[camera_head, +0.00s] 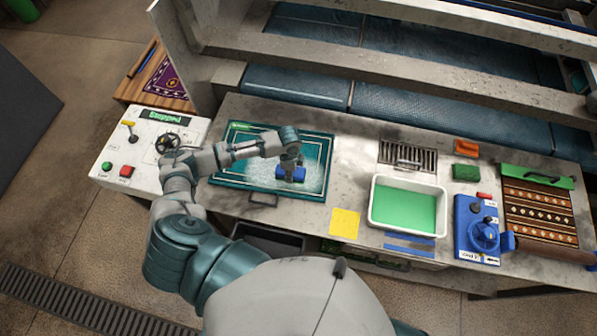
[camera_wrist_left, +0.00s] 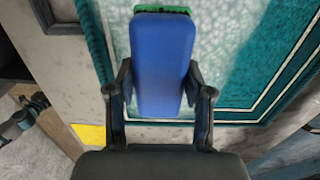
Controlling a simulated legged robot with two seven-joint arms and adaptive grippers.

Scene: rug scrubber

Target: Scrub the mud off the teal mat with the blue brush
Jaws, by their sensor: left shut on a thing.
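The teal mat (camera_head: 226,175) lies flat on the bench, its middle covered with a pale whitish film; I cannot make out distinct brown mud. My left gripper (camera_head: 290,164) is over the right part of the mat, shut on the blue brush (camera_head: 296,174). The wrist view shows the blue brush (camera_wrist_left: 162,60) between the two fingers of the left gripper (camera_wrist_left: 161,95), with a green strip at its far end. The teal mat (camera_wrist_left: 225,55) is below it. The brush appears low over the mat; I cannot tell whether it touches. My right gripper is not in view.
A white tray of green liquid (camera_head: 376,205), a yellow cloth (camera_head: 345,223) and a metal grate (camera_head: 408,157) are right of the mat. A white control box (camera_head: 125,165) stands left. A blue device (camera_head: 477,230) and a patterned rug (camera_head: 540,212) are far right.

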